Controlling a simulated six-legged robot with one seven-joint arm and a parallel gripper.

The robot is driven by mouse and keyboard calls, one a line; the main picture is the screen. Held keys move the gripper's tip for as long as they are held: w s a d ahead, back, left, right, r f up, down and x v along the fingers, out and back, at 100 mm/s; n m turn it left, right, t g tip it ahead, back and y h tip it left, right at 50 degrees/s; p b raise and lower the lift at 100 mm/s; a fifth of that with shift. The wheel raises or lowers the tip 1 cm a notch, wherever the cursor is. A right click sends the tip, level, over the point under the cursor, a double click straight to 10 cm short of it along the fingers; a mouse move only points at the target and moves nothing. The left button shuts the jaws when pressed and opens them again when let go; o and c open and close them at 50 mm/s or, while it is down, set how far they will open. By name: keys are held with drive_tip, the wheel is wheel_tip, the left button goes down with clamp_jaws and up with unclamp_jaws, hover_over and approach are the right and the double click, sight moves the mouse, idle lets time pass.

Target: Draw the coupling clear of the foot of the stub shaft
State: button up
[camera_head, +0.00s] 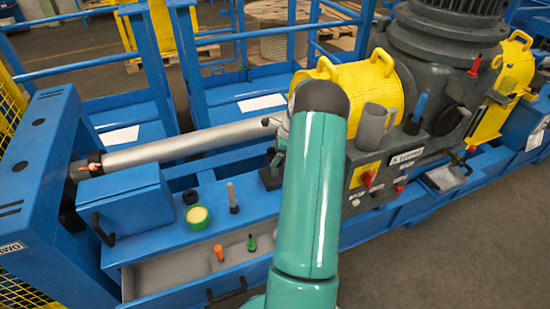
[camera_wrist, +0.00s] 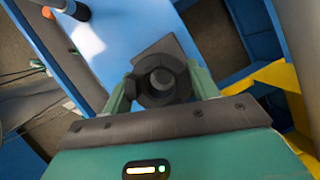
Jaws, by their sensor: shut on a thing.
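In the wrist view, the two green fingers of my gripper (camera_wrist: 160,88) are shut on a dark round coupling (camera_wrist: 150,98). A grey round shaft end (camera_wrist: 162,77), which looks like the stub shaft, shows in the middle of the coupling. The coupling still appears around it. A dark square plate (camera_wrist: 166,47) lies behind them, against the blue surface. In the head view, a dark foot (camera_head: 270,179) stands on the blue bench just left of my arm. My arm hides most of the gripper and coupling there, so their height above the foot cannot be told.
A long grey roller (camera_head: 185,147) runs left of my arm. A blue box (camera_head: 125,200), a yellow-topped tin (camera_head: 197,215) and an upright grey pin (camera_head: 232,197) stand nearby. A grey tray (camera_head: 215,268) holds orange and green pieces. A machine with yellow guards (camera_head: 360,90) stands right.

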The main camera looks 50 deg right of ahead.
sight(270, 154)
drive_tip(key=shift+r, duration=2.1)
